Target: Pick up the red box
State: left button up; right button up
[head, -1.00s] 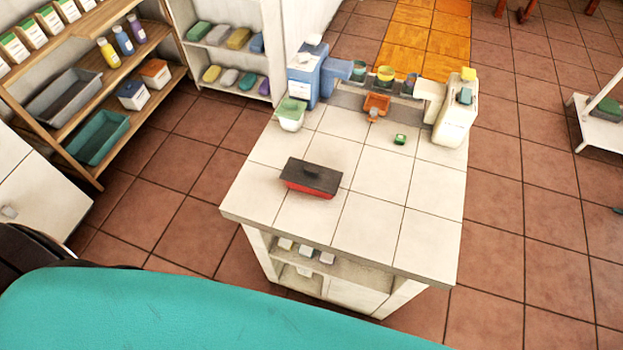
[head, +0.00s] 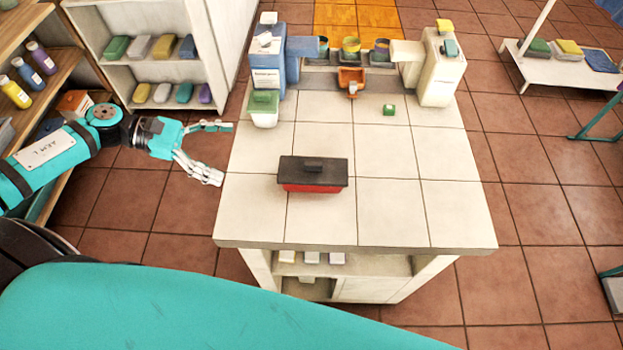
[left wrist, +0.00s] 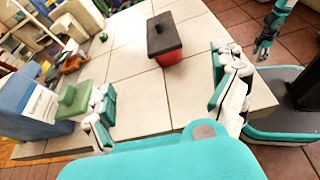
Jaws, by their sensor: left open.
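The red box (head: 311,187) has a dark lid with a small handle on top. It sits on the white tiled counter (head: 390,220), left of its middle. It also shows in the left wrist view (left wrist: 171,58), ahead of the fingers and apart from them. My left gripper (head: 220,152) is at the counter's left edge in the head view, left of the box, with its fingers spread and empty. The two fingers also show wide apart in the left wrist view (left wrist: 163,95). My right gripper is not seen in the head view; an arm end shows at the upper right of the left wrist view.
A green-lidded white container (head: 264,108) and a blue dispenser (head: 268,65) stand at the counter's back left. The counter right of the box is clear.

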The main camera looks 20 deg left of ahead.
pick_arm(q)
send_near(291, 169)
jog(key=x, duration=0.2)
jog(key=p+x, duration=0.1)
jog(key=x, duration=0.1)
jog(key=p+x, duration=0.1)
jog(key=x, duration=0.1)
jog(key=shift+w+d+f, duration=0.15)
jog(key=shift+w+f, duration=0.05)
jog(key=shift+w, duration=0.2)
jog(key=shift+d+f, duration=0.1)
jog(key=shift+d, duration=0.1)
jog(key=shift+d+p, duration=0.25)
jog(key=shift+p, duration=0.15)
jog(key=p+x, duration=0.2)
jog(key=x, duration=0.2)
jog(key=shift+d, duration=0.3)
jog(key=shift+d+f, duration=0.15)
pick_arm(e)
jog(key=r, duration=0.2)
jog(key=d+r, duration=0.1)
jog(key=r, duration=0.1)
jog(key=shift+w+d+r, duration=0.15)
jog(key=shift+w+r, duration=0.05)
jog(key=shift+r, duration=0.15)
pick_arm(q)
jog(key=shift+c, duration=0.9)
jog(key=c, duration=1.1)
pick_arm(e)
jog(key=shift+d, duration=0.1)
